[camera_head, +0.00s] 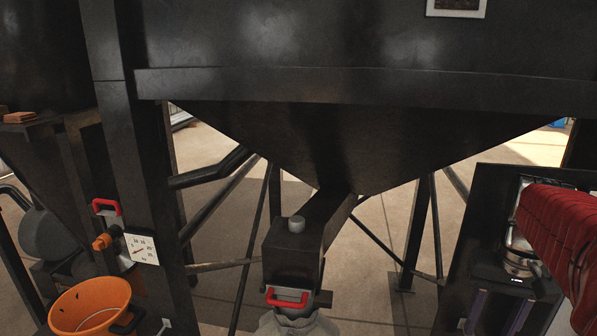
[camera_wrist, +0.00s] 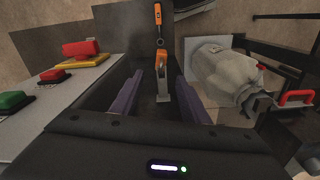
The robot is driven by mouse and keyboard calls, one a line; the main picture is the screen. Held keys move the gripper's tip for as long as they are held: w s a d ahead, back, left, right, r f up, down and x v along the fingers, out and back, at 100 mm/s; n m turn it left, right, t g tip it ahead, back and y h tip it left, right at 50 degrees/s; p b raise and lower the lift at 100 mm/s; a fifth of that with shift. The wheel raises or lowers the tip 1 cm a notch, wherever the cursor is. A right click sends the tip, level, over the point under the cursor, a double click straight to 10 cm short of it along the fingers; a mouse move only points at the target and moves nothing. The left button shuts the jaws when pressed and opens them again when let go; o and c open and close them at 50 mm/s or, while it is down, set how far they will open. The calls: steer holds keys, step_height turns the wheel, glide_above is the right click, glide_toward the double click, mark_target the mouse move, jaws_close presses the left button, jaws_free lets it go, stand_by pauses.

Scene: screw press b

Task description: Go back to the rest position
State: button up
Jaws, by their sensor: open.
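My gripper (camera_wrist: 160,100) is open in the wrist view, with its two purple fingers apart. I see nothing held between them. An orange-handled metal part (camera_wrist: 160,65) shows beyond the gap between the fingers; I cannot tell its distance. In the head view my gripper (camera_head: 494,312) hangs at the lower right, partly cut off by the bottom edge.
A dark hopper (camera_head: 330,140) fills the upper middle, with a spout (camera_head: 295,240), red-handled clamp (camera_head: 287,297) and sack below. An orange bucket (camera_head: 90,305) stands lower left near a gauge (camera_head: 141,248). A button panel (camera_wrist: 60,100) lies left in the wrist view; a grey sack (camera_wrist: 222,75) lies right.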

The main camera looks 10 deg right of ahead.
steer(key=s+a+f+n+t, duration=0.1)
steer(key=s+a+n+t, duration=0.1)
steer(key=a, duration=0.9)
steer(key=s+a+f+n+t, duration=0.1)
steer(key=s+a+n+t, duration=0.1)
steer(key=a, duration=1)
steer(key=shift+n+t, duration=0.6)
steer(key=shift+n, duration=0.3)
steer(key=shift+c, duration=0.3)
steer(key=c, duration=0.4)
steer(key=shift+o, duration=0.2)
